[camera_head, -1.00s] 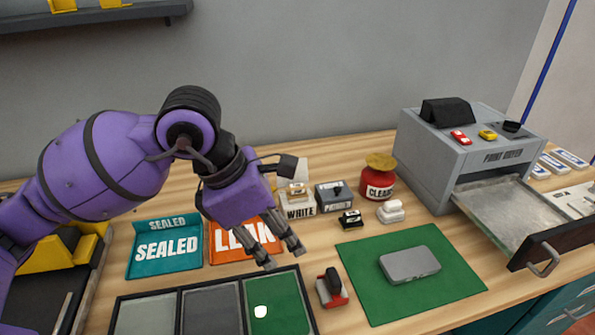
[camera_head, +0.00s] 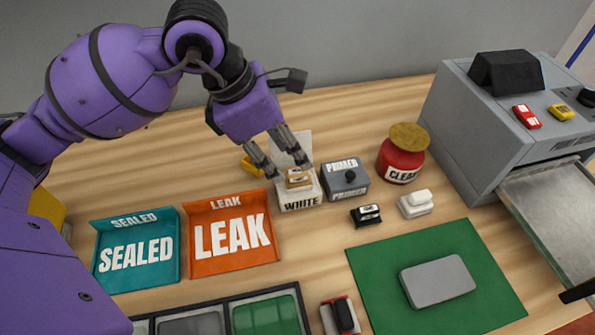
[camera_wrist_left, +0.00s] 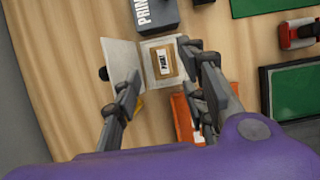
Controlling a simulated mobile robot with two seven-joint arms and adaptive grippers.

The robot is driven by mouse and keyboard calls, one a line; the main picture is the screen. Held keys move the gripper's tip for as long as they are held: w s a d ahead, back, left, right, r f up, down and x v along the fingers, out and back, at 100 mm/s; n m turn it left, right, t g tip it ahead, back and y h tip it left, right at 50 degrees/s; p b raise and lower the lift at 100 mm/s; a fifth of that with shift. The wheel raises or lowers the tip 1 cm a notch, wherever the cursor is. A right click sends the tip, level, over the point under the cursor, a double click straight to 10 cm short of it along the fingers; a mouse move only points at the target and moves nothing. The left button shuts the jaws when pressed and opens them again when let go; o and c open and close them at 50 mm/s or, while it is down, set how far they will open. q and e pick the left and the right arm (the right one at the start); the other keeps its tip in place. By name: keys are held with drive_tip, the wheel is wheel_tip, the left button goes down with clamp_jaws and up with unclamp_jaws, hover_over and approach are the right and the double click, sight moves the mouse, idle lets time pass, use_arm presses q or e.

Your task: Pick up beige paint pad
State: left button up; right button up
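The beige paint pad (camera_head: 298,178) sits in the open white box labelled WHITE (camera_head: 301,201), near the back middle of the table. It also shows in the left wrist view (camera_wrist_left: 163,62), with a small dark-lettered label on top. My left gripper (camera_head: 288,172) is over the box with its fingers spread. In the left wrist view its fingertips (camera_wrist_left: 160,72) are apart, one on each side of the pad, with nothing held. I cannot tell its exact height above the pad. My right gripper is not in view.
The grey PRIMER box (camera_head: 345,181) stands right beside the white box. A red CLEAN jar (camera_head: 401,160), a small black stamp (camera_head: 366,215) and a white block (camera_head: 415,204) are further right. Orange LEAK (camera_head: 232,236) and teal SEALED (camera_head: 137,255) trays lie left.

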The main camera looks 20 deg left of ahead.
sight(296, 171)
use_arm(q)
drive_tip(key=x, duration=0.5)
drive_tip(key=shift+s+d+f, duration=0.15)
drive_tip(key=shift+s+f, duration=0.05)
drive_tip(key=shift+f, duration=0.05)
drive_tip(key=shift+c, duration=0.4)
drive_tip(key=c, duration=0.7)
drive_tip(key=shift+r, duration=0.15)
drive_tip(key=shift+c, duration=0.2)
